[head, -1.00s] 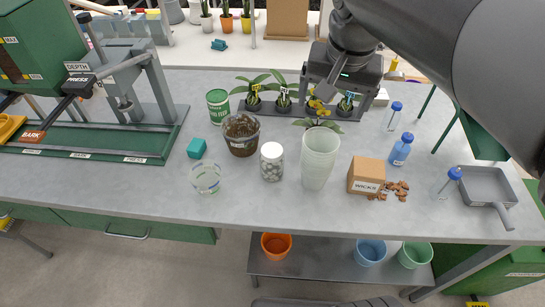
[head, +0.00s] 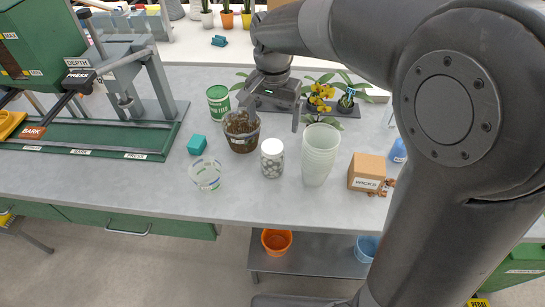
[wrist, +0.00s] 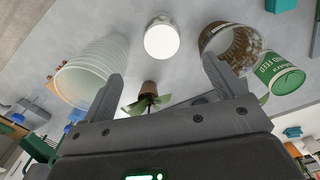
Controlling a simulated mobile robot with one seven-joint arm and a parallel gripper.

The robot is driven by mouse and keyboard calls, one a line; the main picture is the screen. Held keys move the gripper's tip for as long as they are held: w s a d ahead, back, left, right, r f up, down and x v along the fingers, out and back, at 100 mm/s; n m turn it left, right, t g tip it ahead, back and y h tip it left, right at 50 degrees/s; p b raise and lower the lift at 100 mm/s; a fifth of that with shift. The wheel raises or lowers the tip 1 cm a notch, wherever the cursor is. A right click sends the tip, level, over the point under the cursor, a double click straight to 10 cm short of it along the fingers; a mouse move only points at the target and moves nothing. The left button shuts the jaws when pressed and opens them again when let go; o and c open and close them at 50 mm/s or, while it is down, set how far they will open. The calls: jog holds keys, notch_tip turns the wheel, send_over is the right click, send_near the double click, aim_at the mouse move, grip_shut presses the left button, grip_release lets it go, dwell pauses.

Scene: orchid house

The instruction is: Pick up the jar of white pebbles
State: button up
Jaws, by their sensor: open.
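The jar of white pebbles (head: 272,163) stands upright on the grey bench in the head view, clear with a white lid. In the wrist view its round lid (wrist: 161,40) shows just beyond the fingertips, midway between them. My gripper (head: 271,112) is open and empty, above and behind the jar in the head view. It also shows in the wrist view (wrist: 162,72), with its two fingers wide apart. The fingers appear clear of the jar.
A stack of pale cups (head: 320,155) stands close right of the jar, and a pot of bark (head: 241,135) close left. A clear beaker (head: 206,174), a teal block (head: 197,144) and a wicks box (head: 366,171) are nearby. Potted orchids stand behind. Bench front is clear.

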aim_at(272, 146)
notch_tip(272, 146, down, 8)
jog(key=shift+f, duration=0.2)
jog(key=shift+a+f, duration=0.15)
jog(key=shift+f, duration=2.5)
jog(key=shift+c, duration=0.6)
jog(key=c, duration=1.2)
jog(key=shift+c, duration=0.2)
jog(key=shift+r, duration=0.2)
